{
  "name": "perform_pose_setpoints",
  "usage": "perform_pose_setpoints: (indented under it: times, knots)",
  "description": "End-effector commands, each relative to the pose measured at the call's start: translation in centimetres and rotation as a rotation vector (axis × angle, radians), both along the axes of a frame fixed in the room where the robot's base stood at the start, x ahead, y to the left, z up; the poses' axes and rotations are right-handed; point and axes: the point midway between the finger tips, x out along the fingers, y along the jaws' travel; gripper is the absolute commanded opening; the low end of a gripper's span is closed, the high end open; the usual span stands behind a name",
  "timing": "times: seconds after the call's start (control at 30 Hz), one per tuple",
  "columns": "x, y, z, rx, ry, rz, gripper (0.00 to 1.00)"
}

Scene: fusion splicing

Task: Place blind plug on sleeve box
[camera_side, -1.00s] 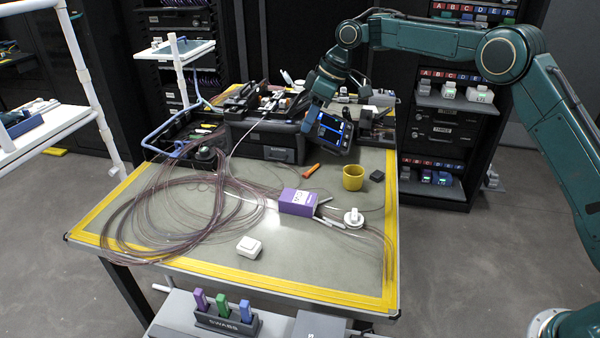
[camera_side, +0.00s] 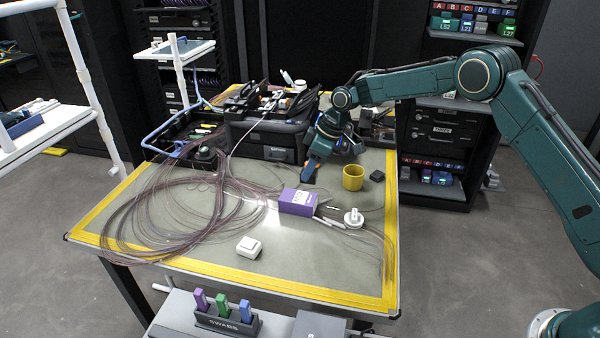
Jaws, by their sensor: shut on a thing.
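My gripper (camera_side: 309,172) points down at the table, left of the yellow cup. A small white box (camera_side: 249,247) lies near the front edge. I cannot tell which box is the sleeve box.
A yellow cup (camera_side: 353,177) and a small black block (camera_side: 377,176) stand right of the gripper. A white round piece (camera_side: 353,218) lies right of the purple box. Loose coiled fibre (camera_side: 165,225) covers the left side. Black equipment stands behind.

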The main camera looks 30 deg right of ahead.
Motion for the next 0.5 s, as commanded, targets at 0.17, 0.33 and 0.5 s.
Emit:
perform_pose_setpoints:
  times: [0.17, 0.33, 0.5]
  knots:
    - [0.0, 0.0, -1.6, -0.001, -0.001, 0.001, 0.07]
    - [0.0, 0.0, -1.9, 0.0, -0.002, 0.0, 0.07]
    - [0.0, 0.0, -2.5, 0.0, 0.002, 0.0, 0.07]
